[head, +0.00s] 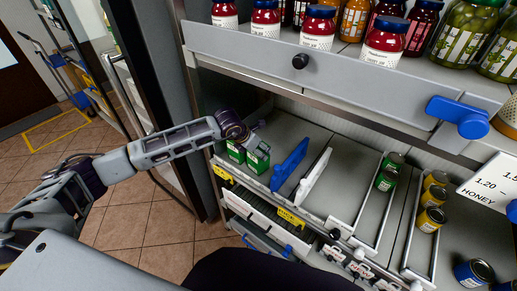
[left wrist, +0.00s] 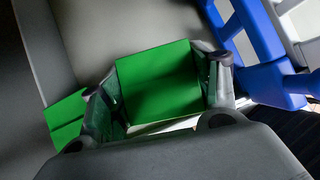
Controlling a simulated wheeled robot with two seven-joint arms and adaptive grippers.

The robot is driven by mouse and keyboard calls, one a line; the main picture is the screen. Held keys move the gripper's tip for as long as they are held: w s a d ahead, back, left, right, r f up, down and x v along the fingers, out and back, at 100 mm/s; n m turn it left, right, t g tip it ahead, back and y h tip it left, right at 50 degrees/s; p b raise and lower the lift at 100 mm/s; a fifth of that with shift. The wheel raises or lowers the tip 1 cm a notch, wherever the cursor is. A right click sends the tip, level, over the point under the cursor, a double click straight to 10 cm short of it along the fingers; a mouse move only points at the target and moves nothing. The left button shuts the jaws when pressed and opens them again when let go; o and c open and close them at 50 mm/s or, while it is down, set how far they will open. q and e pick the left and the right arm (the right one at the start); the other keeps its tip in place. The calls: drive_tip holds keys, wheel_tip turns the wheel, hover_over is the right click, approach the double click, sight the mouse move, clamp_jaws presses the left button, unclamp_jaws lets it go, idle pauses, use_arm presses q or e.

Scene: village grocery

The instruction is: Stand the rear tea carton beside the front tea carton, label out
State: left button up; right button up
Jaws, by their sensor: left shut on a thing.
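Two green tea cartons stand close side by side at the left end of the lower shelf in the head view. My left gripper (head: 250,138) reaches down from above and is shut on the right-hand one, which I take as the rear tea carton (head: 259,159). In the left wrist view this green carton (left wrist: 160,80) sits between both fingers. The front tea carton (head: 236,151) is just left of it and also shows at the left in the left wrist view (left wrist: 66,118). I cannot tell whether the held carton touches the shelf. My right gripper is not in view.
A blue divider (head: 290,165) and a white divider (head: 314,176) stand right of the cartons. Green cans (head: 387,178) and yellow cans (head: 432,218) are farther right. The upper shelf (head: 250,44) with jars overhangs. Bare shelf (head: 285,128) lies behind the cartons.

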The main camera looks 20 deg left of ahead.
use_arm(q)
drive_tip(key=shift+f, duration=0.3)
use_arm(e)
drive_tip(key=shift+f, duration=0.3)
use_arm(q)
drive_tip(key=o, duration=1.1)
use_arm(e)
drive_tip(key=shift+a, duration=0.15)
use_arm(q)
drive_tip(key=shift+v, duration=4.05)
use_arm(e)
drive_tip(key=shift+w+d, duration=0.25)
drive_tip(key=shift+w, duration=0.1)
use_arm(q)
drive_tip(key=shift+w+a, duration=0.1)
